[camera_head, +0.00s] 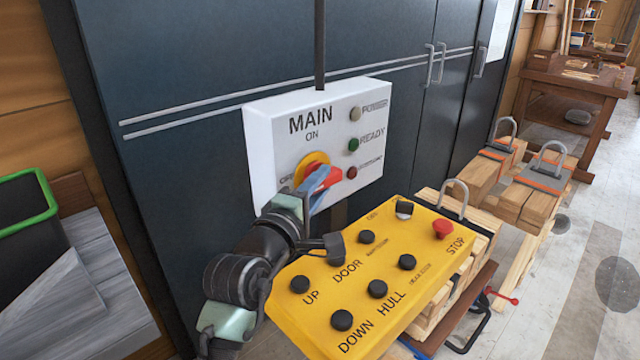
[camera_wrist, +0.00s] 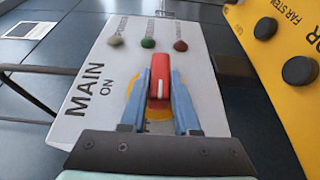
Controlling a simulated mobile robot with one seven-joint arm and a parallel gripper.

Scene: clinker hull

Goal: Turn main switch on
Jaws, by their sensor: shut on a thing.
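The main switch is a red handle (camera_head: 328,179) on a yellow disc (camera_head: 312,160), set in a white panel (camera_head: 265,130) marked MAIN, with ON printed above the disc. A label at its left is partly hidden. In the wrist view the red handle (camera_wrist: 160,78) lies crosswise to the ON direction, its white mark towards the side away from the lamps. My gripper (camera_head: 314,188) is shut on the handle, with a blue finger on each side; it also shows in the wrist view (camera_wrist: 159,100). The fingers hide part of the disc.
Three dull lamps, pale, green (camera_head: 353,145) and red, line the panel's right side.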

